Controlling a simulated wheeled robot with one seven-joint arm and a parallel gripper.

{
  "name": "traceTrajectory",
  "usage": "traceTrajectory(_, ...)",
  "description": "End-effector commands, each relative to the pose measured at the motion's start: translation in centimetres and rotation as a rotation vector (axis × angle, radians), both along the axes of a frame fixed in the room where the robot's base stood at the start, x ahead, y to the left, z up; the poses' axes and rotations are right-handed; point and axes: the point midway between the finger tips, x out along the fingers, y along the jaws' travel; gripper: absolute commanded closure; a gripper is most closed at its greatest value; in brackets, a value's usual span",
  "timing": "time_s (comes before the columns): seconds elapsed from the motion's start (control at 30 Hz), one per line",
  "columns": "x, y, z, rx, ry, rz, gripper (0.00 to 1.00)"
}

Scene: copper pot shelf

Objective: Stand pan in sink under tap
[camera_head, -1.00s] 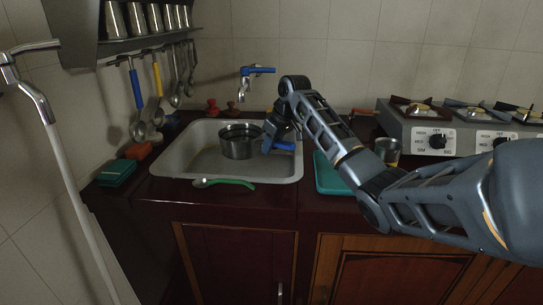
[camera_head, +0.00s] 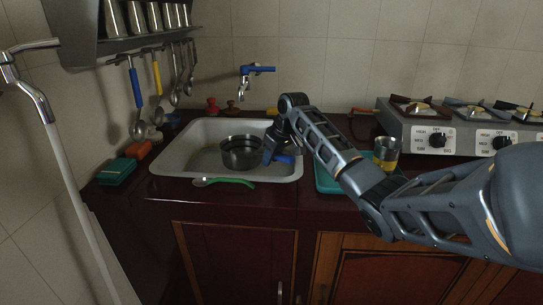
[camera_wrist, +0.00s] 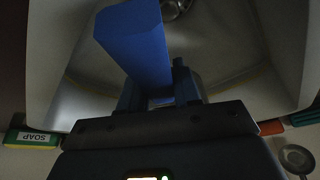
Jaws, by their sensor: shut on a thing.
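The pan (camera_head: 240,153), a round dark metal pot, is inside the light grey sink (camera_head: 291,176), upright and looking level. I cannot tell whether its base touches the sink floor. Its blue handle (camera_head: 284,159) points right, and my gripper (camera_head: 272,150) is shut on it; the jaws hide part of it. In the wrist view the blue handle (camera_wrist: 140,45) stands between the fingers of my gripper (camera_wrist: 160,90), and the pan's bowl is not clearly seen. The tap (camera_head: 244,88), with a blue lever, is on the wall behind the sink, above the pan's height.
A teal box (camera_head: 117,171) and an orange block (camera_head: 138,149) stand left of the sink. Utensils hang on the left wall.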

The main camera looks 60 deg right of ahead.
Motion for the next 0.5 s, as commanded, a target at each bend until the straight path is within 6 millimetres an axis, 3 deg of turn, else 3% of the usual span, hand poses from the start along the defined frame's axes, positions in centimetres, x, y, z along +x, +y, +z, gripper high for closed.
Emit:
traceTrajectory(0.17,0.04,-0.03,-0.16,-0.001,-0.003,0.000,1.00)
traceTrajectory(0.2,0.00,0.01,-0.28,0.000,0.000,-0.001,0.66)
traceTrajectory(0.43,0.00,0.01,-0.26,0.000,0.000,0.000,0.44)
traceTrajectory(0.5,0.00,0.01,-0.26,0.000,0.000,0.000,0.42)
